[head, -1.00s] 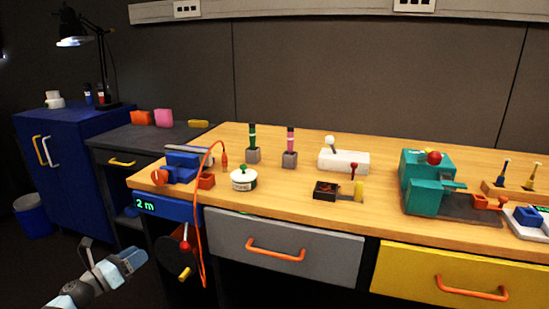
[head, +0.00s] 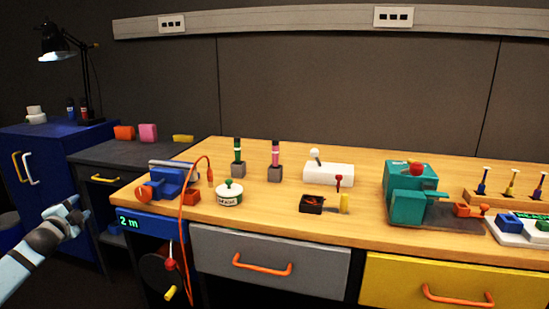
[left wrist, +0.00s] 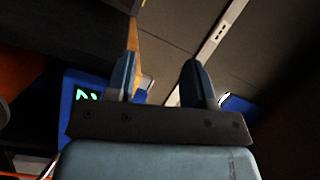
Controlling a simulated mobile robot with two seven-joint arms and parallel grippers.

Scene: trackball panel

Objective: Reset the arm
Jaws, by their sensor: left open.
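My left arm comes in from the left in the head view, and its gripper (head: 68,213) is in the air in front of the dark side bench, left of the workbench. The gripper is open and empty. In the left wrist view the two fingers (left wrist: 159,80) stand apart with nothing between them. My right gripper is not in view.
A wooden workbench (head: 290,225) bears a blue vise-like device (head: 172,180), a white round pot (head: 229,195), a teal machine (head: 408,190) and several levers. An orange cable (head: 184,240) hangs over its front. A blue cabinet (head: 50,160) stands at left.

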